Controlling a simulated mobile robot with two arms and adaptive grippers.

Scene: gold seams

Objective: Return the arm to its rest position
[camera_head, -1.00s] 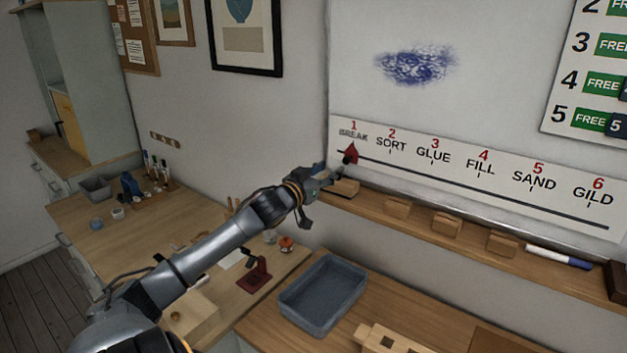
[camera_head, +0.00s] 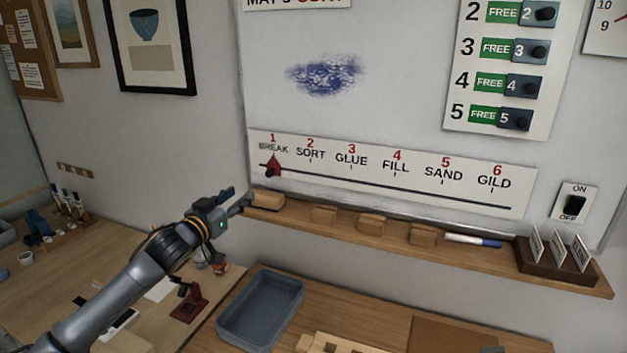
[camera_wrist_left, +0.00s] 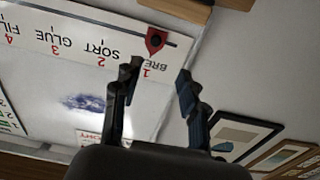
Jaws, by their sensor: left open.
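My left gripper (camera_head: 236,198) is open and empty in the head view, in front of the left end of the wooden ledge below the whiteboard. In the left wrist view its two dark fingers (camera_wrist_left: 150,88) stand apart with only board and wall between them. The red marker (camera_head: 273,165) sits at "1 BREAK" on the step strip (camera_head: 390,180), up and right of the gripper and apart from it. The marker also shows in the left wrist view (camera_wrist_left: 154,41), beyond the fingers. My right gripper is in neither view.
The wooden ledge (camera_head: 560,278) carries several wooden blocks, a pen (camera_head: 473,240) and a card holder (camera_head: 556,262). A grey-blue tray (camera_head: 262,308) stands on the bench below. A dark red stand (camera_head: 187,303) is near my left forearm. The air before the board is clear.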

